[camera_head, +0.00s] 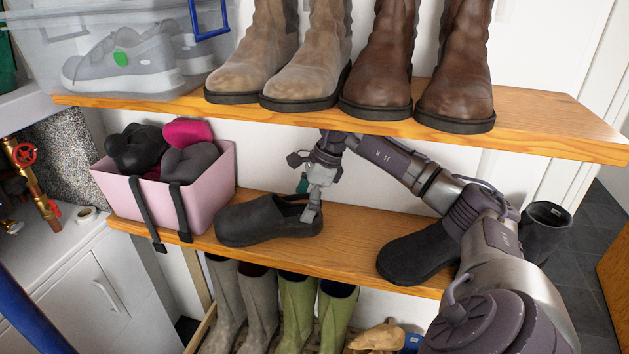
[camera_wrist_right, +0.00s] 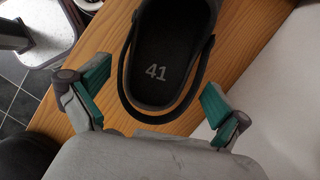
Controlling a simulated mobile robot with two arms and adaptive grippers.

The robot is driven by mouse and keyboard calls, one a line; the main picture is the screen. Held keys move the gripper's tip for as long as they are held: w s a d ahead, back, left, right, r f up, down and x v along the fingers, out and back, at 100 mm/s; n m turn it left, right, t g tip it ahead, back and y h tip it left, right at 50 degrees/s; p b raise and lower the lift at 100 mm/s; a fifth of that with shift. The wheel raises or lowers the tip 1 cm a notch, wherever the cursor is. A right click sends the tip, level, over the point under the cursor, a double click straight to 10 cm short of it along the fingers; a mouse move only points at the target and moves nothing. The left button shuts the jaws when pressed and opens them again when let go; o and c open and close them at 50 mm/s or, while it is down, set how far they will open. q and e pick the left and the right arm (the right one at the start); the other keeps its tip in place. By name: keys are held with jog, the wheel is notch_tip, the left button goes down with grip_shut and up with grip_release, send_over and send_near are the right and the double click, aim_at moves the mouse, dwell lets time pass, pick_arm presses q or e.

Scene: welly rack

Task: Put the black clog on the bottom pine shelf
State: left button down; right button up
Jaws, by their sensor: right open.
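The black clog (camera_head: 262,221) sits upright on the lower pine shelf (camera_head: 345,235), toe to the left, heel at my right gripper. In the right wrist view the clog (camera_wrist_right: 165,60) shows its insole marked 41 and its heel strap. My right gripper (camera_head: 309,200) is open at the heel. In the right wrist view its green-padded fingers (camera_wrist_right: 155,88) stand apart on either side of the heel strap, with gaps to it. My left gripper is not in view.
A pink bin (camera_head: 205,205) with shoes stands left of the clog. A dark shoe (camera_head: 415,255) is on the shelf to the right, partly behind my arm. The upper pine shelf (camera_head: 540,130) holds boots and a clear box (camera_head: 60,65). Wellies (camera_head: 295,305) stand below.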

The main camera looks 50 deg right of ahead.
jog(key=shift+s+d, duration=0.85)
jog(key=shift+d, duration=0.2)
